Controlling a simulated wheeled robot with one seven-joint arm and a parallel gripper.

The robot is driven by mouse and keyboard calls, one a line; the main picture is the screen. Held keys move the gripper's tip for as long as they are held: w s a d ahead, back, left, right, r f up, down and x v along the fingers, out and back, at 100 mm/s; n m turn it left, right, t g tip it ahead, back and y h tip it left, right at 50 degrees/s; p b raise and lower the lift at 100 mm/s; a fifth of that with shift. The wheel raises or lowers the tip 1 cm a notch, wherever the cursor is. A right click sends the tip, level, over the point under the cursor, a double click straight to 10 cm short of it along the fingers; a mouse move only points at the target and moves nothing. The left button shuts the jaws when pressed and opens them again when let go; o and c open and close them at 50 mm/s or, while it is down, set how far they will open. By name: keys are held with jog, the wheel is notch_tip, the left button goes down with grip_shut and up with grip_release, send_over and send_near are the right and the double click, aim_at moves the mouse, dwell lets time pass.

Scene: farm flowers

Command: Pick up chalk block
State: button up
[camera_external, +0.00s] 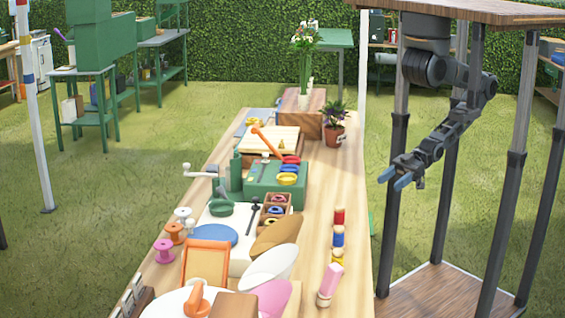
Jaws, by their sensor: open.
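I cannot tell for sure which thing is the chalk block. A pink block-like piece (330,279) stands slightly tilted near the right front edge of the long wooden table (345,190), with a pale base under it. It is small in the picture, so its exact shape is unclear. My gripper (395,177) has blue fingertips. It is open and empty, in the air to the right of the table, well above and behind the pink piece.
Red, blue and yellow cylinders (338,237) stand in a row behind the pink piece. White and pink rounded pieces (268,265) lie to its left. A green box (262,190), a potted plant (335,130) and a flower vase (305,85) stand farther back. The table's right strip is fairly clear.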

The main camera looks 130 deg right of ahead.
jog(key=w+a+f+n+g+y+p, duration=0.15)
jog(key=w+a+f+n, duration=0.25)
jog(key=w+a+n, duration=0.5)
jog(key=w+a+f+n+t+y+p, duration=0.1)
jog(key=w+a+f+n+y+p, duration=0.15)
jog(key=w+a+n, duration=0.65)
jog(key=w+a+r+n, duration=0.2)
jog(key=w+a+n, duration=0.2)
jog(key=w+a, duration=0.35)
jog(key=n+t+h, duration=0.3)
jog(key=n+t, duration=0.1)
jog(key=n, duration=1.2)
send_near(327, 280)
jog(key=shift+w+a+r+g, duration=0.1)
jog(key=shift+w+a+g, duration=0.1)
jog(key=shift+w, duration=0.3)
jog(key=shift+w+a+r+g, duration=0.1)
jog(key=shift+w+a, duration=0.05)
jog(key=shift+w, duration=0.4)
jog(key=shift+w+d+n, duration=0.15)
jog(key=shift+w+n, duration=0.25)
jog(key=shift+w, duration=0.2)
jog(key=shift+w+b, duration=0.3)
jog(key=shift+w, duration=3.3)
